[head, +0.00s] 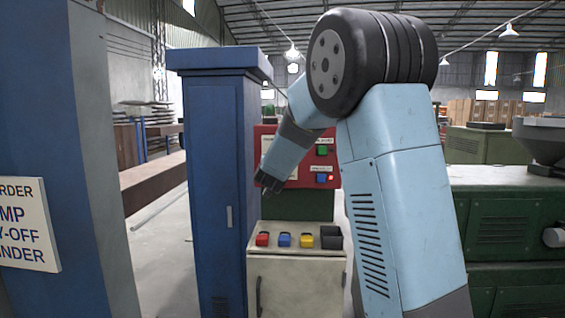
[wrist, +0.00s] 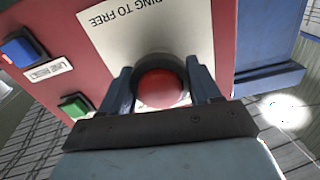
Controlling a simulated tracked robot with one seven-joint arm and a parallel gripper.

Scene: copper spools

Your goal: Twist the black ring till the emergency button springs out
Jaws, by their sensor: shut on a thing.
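The red emergency button (wrist: 160,80) sits between my two fingers in the wrist view. The black ring (wrist: 165,59) shows only as a dark grey band behind the button's edge, and the fingers hide its sides. My gripper (wrist: 162,85) is shut on the ring, one finger on each side of the button. The head view shows my gripper (head: 268,184) against the left part of the red panel (head: 265,137). My arm and gripper hide the button and ring there.
A white label with upside-down words (wrist: 130,22) lies behind the button. The panel also carries a green button (wrist: 75,105) and a blue one (wrist: 24,47). A blue cabinet (head: 212,170) stands close left, and a console with coloured buttons (head: 297,262) stands below.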

